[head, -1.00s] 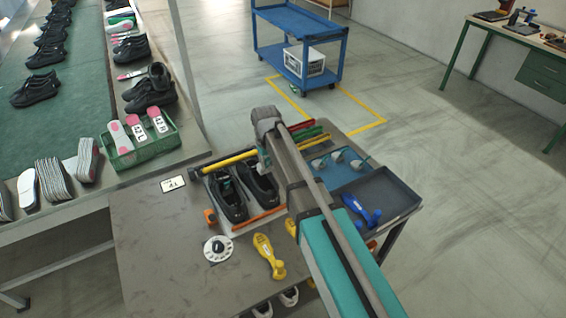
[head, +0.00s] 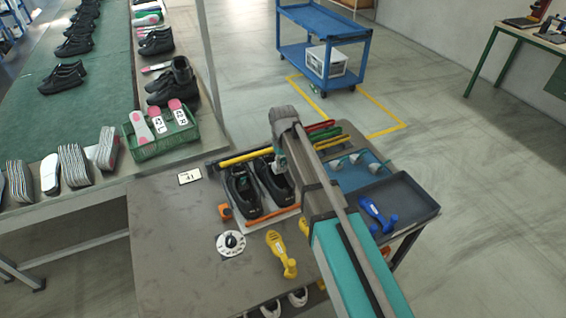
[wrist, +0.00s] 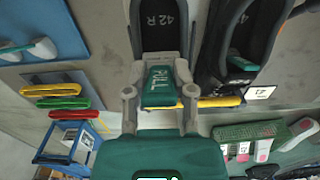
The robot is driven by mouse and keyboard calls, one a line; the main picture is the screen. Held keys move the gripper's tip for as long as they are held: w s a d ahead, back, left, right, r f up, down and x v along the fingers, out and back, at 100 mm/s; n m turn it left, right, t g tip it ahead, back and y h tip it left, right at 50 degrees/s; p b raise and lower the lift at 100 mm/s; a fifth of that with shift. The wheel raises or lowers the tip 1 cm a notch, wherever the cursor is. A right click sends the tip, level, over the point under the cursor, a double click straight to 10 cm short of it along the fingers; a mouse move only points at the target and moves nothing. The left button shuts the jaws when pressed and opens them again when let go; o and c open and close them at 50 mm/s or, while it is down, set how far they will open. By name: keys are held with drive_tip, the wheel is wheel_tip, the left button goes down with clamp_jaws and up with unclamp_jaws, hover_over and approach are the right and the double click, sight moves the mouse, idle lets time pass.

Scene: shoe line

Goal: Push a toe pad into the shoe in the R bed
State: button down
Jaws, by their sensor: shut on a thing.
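My gripper (wrist: 160,72) is shut on the green tab marked PULL of a toe pad (wrist: 160,88) in the wrist view. The right shoe (wrist: 160,28), with a dark insole marked 42 R, lies straight beyond it. The pad's body is mostly hidden, so I cannot tell how far it sits in the shoe. The left shoe (wrist: 238,38) lies beside it, with a green piece at its opening. In the head view my gripper (head: 281,162) is at the far end of the right shoe (head: 279,182); the left shoe (head: 241,191) is to its left.
A yellow bar (head: 245,158) lies behind the shoes and an orange one (head: 272,217) in front. More toe pads lie on a blue mat (head: 349,181) at right, near a dark tray (head: 412,196). A yellow tool (head: 280,252) and white dial (head: 231,243) are in front.

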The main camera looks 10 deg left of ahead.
drive_tip(key=shift+f+b, duration=3.25)
drive_tip(key=shift+f, duration=0.15)
drive_tip(key=shift+w+a+f+b, duration=0.35)
drive_tip(key=shift+w+f+b, duration=0.15)
drive_tip(key=shift+f+b, duration=0.1)
drive_tip(key=shift+w+a+f+b, duration=0.3)
drive_tip(key=shift+w+f+b, duration=0.2)
drive_tip(key=shift+f+b, duration=0.05)
drive_tip(key=shift+w+a+f, duration=0.1)
drive_tip(key=shift+w+a, duration=0.45)
drive_tip(key=shift+w, duration=0.2)
drive_tip(key=shift+w+a+f, duration=0.1)
drive_tip(key=shift+w+a, duration=0.45)
drive_tip(key=shift+w, duration=0.2)
drive_tip(key=shift+c, duration=1.9)
unclamp_jaws()
drive_tip(key=shift+s+d+r, duration=0.2)
drive_tip(key=shift+s+d, duration=0.1)
drive_tip(key=shift+s, duration=0.15)
drive_tip(key=shift+s+d+r, duration=0.2)
drive_tip(key=shift+s+d, duration=0.1)
drive_tip(key=shift+s, duration=0.15)
drive_tip(key=shift+r+p, duration=0.15)
drive_tip(key=shift+p, duration=0.25)
drive_tip(key=shift+r+p, duration=1.3)
drive_tip(key=shift+r, duration=0.05)
